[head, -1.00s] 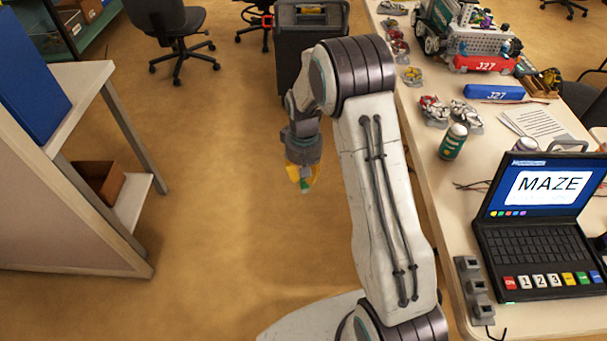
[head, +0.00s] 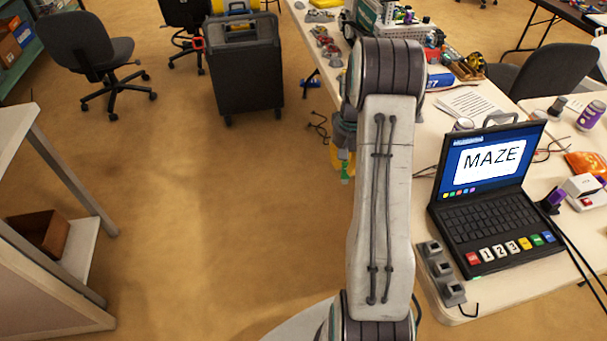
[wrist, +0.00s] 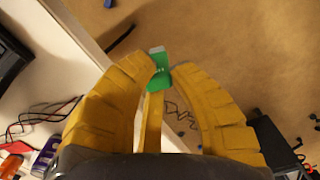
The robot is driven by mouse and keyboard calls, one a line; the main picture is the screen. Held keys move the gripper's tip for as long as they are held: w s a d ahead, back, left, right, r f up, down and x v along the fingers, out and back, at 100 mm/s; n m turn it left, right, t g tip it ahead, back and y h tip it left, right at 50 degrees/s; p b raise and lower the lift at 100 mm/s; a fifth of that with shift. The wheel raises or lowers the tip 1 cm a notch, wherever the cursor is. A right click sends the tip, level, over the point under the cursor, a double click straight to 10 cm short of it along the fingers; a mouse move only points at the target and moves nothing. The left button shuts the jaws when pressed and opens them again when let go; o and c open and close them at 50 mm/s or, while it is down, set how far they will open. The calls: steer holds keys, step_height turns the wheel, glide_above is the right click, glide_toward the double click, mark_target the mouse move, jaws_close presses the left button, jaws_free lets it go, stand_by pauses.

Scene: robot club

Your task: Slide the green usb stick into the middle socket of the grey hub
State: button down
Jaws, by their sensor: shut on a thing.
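The green usb stick (wrist: 160,70) shows in the wrist view, pinched between the tips of my gripper's yellow fingers (wrist: 162,78), with its pale plug end pointing away from them. In the head view my gripper (head: 341,160) is partly hidden behind my arm, and the green stick (head: 345,172) hangs below it, off the left edge of the table. The grey hub (head: 440,272) lies at the table's front left edge beside the laptop. It has three raised socket blocks in a row; the middle one (head: 442,269) lies between the other two. The stick is apart from the hub.
An open laptop (head: 492,200) reading MAZE stands right of the hub. A cable hooks out by the hub's near end. A black wheeled case (head: 246,75) and chairs stand on the floor beyond. A shelf unit (head: 85,240) is at left; the floor between is clear.

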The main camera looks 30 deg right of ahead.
steer(key=s+d+r+m+b, duration=0.25)
steer(key=s+d+m, duration=0.35)
steer(key=s+d, duration=1)
steer(key=s+a+r+m, duration=0.1)
steer(key=s+a+m, duration=0.2)
steer(key=s+m, duration=0.9)
steer(key=s+a+f+m+b, duration=0.3)
steer(key=f+m, duration=0.3)
steer(key=m, duration=0.9)
steer(key=shift+s+a+b, duration=0.3)
steer(key=shift+s+a, duration=0.4)
steer(key=shift+s, duration=0.2)
steer(key=shift+d+b, duration=0.1)
steer(key=shift+b, duration=0.5)
stand_by(0.4)
